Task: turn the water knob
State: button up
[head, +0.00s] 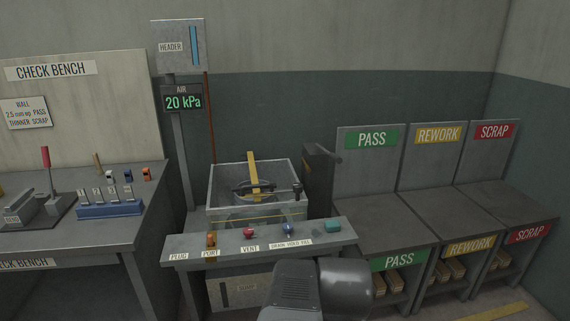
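A small blue knob (287,230) stands on the front ledge of the test stand, behind a label reading DRAIN HOLD FILL (291,245). It is the likely water knob; its exact setting is too small to read. A grey part of my arm shows at the bottom centre, in front of and below the ledge. My gripper's fingers are not in view, and nothing visible touches the blue knob.
The ledge (185,246) also carries an orange piece (211,240), a red knob (249,233) and a green block (333,227). Behind is a clear tank (230,215) with a yellow bar (254,172). The air display (183,103) reads 20 kPa. Sorting tables (390,236) stand right.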

aim_at(287, 227)
jog(key=i+j+u, duration=0.1)
jog(key=i+u, duration=0.25)
jog(key=i, duration=0.7)
